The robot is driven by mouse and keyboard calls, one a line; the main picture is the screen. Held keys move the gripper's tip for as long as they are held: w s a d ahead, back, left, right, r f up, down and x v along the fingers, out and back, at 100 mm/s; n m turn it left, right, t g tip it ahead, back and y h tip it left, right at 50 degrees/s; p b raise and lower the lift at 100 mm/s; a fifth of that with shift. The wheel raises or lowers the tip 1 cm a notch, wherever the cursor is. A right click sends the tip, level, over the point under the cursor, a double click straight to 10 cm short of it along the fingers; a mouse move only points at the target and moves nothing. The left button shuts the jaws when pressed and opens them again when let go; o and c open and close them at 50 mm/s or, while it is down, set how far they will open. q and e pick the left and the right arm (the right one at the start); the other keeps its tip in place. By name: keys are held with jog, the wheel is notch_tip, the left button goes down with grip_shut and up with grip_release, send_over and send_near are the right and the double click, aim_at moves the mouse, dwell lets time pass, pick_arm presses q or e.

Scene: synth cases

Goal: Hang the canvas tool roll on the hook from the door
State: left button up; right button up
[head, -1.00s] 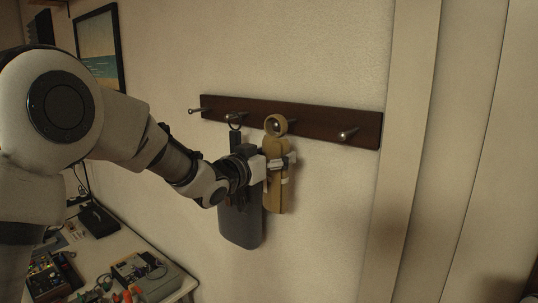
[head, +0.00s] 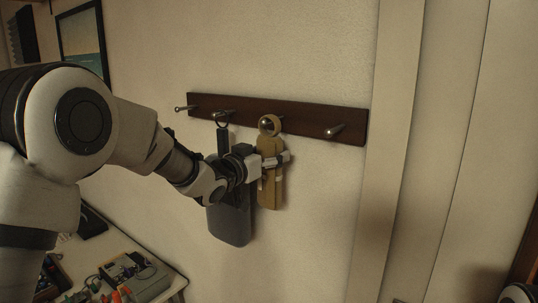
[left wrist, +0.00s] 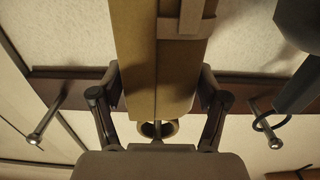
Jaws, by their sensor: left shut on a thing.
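The canvas tool roll (head: 270,185) is tan, upright and long, with a ring (head: 279,125) at its top. My left gripper (head: 284,160) is shut on its upper body, below the ring. A metal hook's round end (head: 268,124) shows inside the ring, third from the left on the dark wooden rail (head: 300,126). In the left wrist view the roll (left wrist: 135,60) is between my fingers, with the ring's opening (left wrist: 157,129) and a peg in it. How far the ring sits along the peg is unclear. My right gripper is not in view.
A dark grey item (head: 229,222) hangs by a ring on the hook left of the roll. The hook (head: 334,132) nearest the door frame (head: 385,190) and the leftmost hook (head: 183,108) are empty. A cluttered workbench (head: 165,285) stands lower left.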

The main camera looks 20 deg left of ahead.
pick_arm(q)
jog(key=o, duration=1.3)
